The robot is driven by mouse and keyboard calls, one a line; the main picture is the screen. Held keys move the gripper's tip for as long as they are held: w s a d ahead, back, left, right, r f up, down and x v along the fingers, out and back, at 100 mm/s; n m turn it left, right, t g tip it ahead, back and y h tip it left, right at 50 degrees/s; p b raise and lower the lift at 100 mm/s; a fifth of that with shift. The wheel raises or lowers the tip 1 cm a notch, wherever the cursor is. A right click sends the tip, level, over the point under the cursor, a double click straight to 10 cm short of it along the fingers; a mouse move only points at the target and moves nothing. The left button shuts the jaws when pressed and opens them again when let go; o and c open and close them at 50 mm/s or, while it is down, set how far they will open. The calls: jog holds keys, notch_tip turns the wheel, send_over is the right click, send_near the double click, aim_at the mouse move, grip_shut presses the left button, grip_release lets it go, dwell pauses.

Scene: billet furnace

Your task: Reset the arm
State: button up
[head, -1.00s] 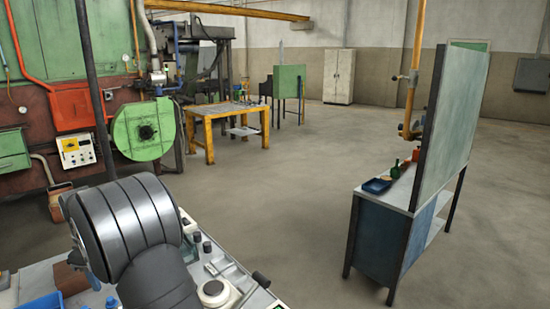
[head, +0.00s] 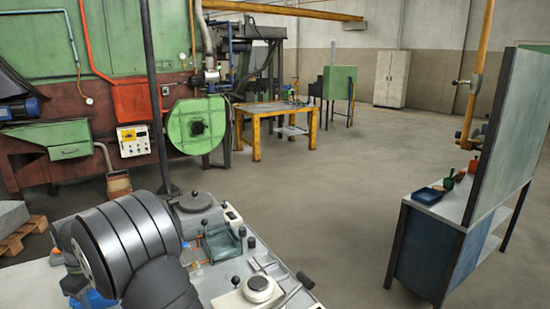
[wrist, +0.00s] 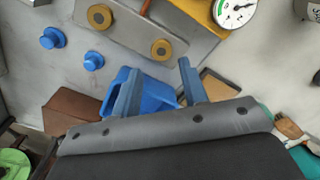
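My gripper (wrist: 160,72) shows in the wrist view with two blue-grey fingers spread apart. I see nothing held between them. A blue container (wrist: 153,92) lies beyond the fingers and shows partly behind and between them; the fingers seem clear of it, though the depth is hard to judge. In the head view my dark, banded arm fills the lower left, and my gripper is hidden there. A bit of blue (head: 98,299) shows below the arm.
In the wrist view, a grey panel with blue knobs (wrist: 93,61) and a dial gauge (wrist: 234,10) lies beyond. The head view shows a cluttered bench (head: 235,265), a yellow table (head: 254,116), a green furnace drum (head: 197,125) and a screened bench (head: 425,245). The middle floor is open.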

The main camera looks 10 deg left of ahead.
jog(key=shift+s+a+f, duration=0.1)
jog(key=shift+a+f, duration=0.05)
jog(key=shift+f, duration=1.7)
jog(key=shift+r, duration=0.1)
jog(key=shift+r, duration=0.25)
jog(key=w+d+r, duration=0.9)
jog(key=w+d, duration=0.1)
jog(key=w, duration=0.1)
jog(key=shift+s+r, duration=0.1)
jog(key=shift+s, duration=0.05)
